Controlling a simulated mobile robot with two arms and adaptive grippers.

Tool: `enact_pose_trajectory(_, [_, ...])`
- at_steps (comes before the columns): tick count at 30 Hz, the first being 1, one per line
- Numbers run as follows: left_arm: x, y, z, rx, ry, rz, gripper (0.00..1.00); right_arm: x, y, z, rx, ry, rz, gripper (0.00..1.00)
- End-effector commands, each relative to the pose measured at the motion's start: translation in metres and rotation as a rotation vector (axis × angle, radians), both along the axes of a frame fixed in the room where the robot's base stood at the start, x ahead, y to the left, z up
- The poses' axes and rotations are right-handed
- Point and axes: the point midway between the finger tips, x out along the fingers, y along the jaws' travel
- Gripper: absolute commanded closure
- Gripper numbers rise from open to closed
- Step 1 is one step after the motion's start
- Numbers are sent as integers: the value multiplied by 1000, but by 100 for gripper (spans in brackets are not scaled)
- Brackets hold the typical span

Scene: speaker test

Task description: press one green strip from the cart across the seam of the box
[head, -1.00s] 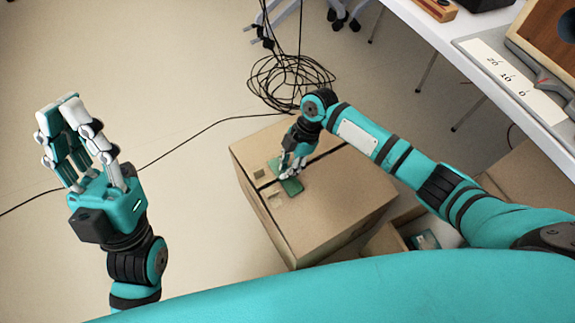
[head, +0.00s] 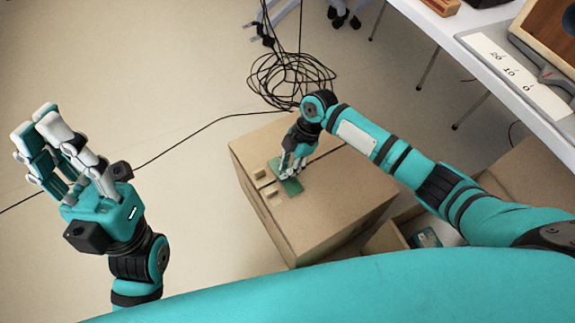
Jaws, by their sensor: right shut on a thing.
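The cardboard box (head: 325,215) stands on the floor in the middle, its top crossed by a dark seam. A green strip (head: 291,187) lies on the box top near its left part, and a green part also shows on the far side of the seam. My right gripper (head: 291,168) is shut on the strip, at the box top, and its fingers hide the strip's middle. My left gripper (head: 35,140) is raised over the floor at the left, open and empty, apart from the box. I cannot make out the cart.
Two small tan pieces (head: 271,192) sit on the box top beside the strip. A coiled black cable (head: 290,80) lies on the floor behind the box. A white table (head: 470,55) stands at the upper right. An open carton (head: 390,240) is at the lower right.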

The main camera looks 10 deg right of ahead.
Motion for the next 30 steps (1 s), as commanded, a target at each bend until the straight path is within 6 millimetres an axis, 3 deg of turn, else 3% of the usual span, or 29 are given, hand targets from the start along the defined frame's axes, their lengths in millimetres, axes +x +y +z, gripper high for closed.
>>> enact_pose_trajectory(30, [-5,1,-14,-9,-30,-1,100,0,0,-27,-1,0,0,100])
